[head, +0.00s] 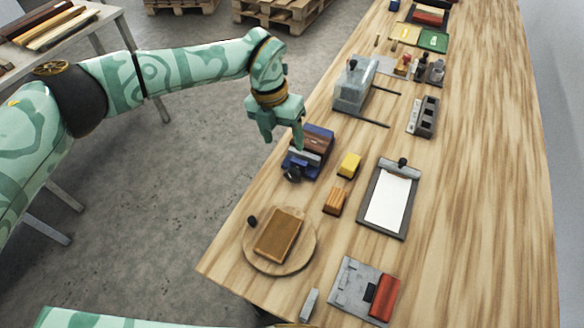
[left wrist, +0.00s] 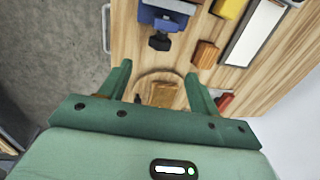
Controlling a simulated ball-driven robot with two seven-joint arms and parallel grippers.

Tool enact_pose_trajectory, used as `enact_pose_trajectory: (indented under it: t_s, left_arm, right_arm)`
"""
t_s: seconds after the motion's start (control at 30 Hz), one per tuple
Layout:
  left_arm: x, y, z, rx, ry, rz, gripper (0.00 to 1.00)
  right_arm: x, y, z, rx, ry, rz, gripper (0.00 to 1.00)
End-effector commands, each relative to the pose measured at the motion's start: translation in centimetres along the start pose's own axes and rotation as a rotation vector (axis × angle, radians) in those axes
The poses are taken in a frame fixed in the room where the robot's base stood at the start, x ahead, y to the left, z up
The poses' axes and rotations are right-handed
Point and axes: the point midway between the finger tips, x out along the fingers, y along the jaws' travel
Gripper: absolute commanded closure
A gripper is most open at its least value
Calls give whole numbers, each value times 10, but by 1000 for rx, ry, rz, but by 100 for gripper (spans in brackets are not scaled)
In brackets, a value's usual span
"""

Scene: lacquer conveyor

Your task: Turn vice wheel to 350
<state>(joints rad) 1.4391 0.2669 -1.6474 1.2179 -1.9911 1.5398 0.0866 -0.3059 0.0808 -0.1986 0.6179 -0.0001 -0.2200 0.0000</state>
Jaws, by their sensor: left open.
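A blue vice (head: 305,158) stands at the left edge of the long wooden bench, with a brown block between its jaws. Its dark wheel (head: 292,175) is on the near side; any reading on it is too small to tell. In the left wrist view, the vice (left wrist: 162,16) and its dark wheel (left wrist: 159,42) are at the top, beyond the fingertips. My left gripper (head: 283,142) is open and empty, above and beside the vice at the bench edge. Its spread fingers also show in the left wrist view (left wrist: 157,73). My right gripper is not in view.
A yellow block (head: 349,165) and an orange-brown block (head: 334,202) lie right of the vice. A round board (head: 256,262) with a brown slab lies nearer. A clipboard (head: 388,200) and a grey press (head: 354,88) stand close by. The bench's right side is clear.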

Motion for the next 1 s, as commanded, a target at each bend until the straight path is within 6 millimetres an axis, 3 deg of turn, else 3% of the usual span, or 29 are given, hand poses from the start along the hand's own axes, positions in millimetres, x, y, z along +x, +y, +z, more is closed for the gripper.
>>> enact_pose_trajectory:
  t_s: [0.2,0.43,0.6,0.93,1.0]
  left_arm:
    - [62,0,-1,-2,3,-3,38]
    - [108,0,0,-2,2,-3,38]
    - [124,0,0,-3,1,-3,38]
    - [126,0,0,-2,-1,-2,38]
    - [126,0,0,-2,-1,-2,57]
  right_arm:
    - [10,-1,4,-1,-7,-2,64]
    - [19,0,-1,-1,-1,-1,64]
    - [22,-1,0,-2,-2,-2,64]
    - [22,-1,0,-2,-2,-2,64]
    - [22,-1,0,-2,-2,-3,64]
